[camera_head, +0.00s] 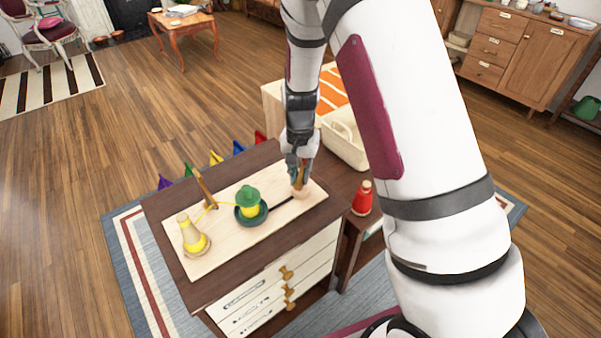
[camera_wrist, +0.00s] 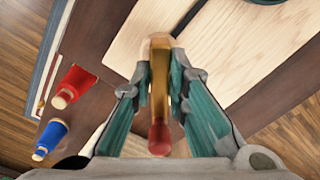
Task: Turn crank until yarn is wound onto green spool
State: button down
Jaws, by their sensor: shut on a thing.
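My gripper (camera_head: 299,168) points down at the right end of a pale wooden board (camera_head: 190,266) on a dark cabinet top. It is shut on the crank handle; in the wrist view the handle (camera_wrist: 159,85) is golden with a reddish end and stands between the fingers. A dark crank arm (camera_head: 282,204) runs from there left to the green spool (camera_head: 248,194). Yellow yarn shows on the green spool. A yellow yarn strand (camera_head: 226,204) runs left past an upright wooden guide (camera_head: 206,190) toward a wooden spool with yellow yarn (camera_head: 193,236).
A red spool (camera_head: 363,197) stands right of the board; red (camera_wrist: 74,84) and blue (camera_wrist: 50,138) spools show in the wrist view. A cream basket (camera_head: 345,144) is behind on the right. Several coloured pointed pieces (camera_head: 216,157) line the cabinet's back edge.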

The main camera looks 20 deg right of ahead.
aim_at(300, 176)
jog(key=shift+m+p, duration=0.4)
jog(key=shift+m, duration=1.1)
jog(key=c, duration=1.6)
grip_release()
jog(key=shift+o, duration=0.2)
notch_tip(300, 176, up, 12)
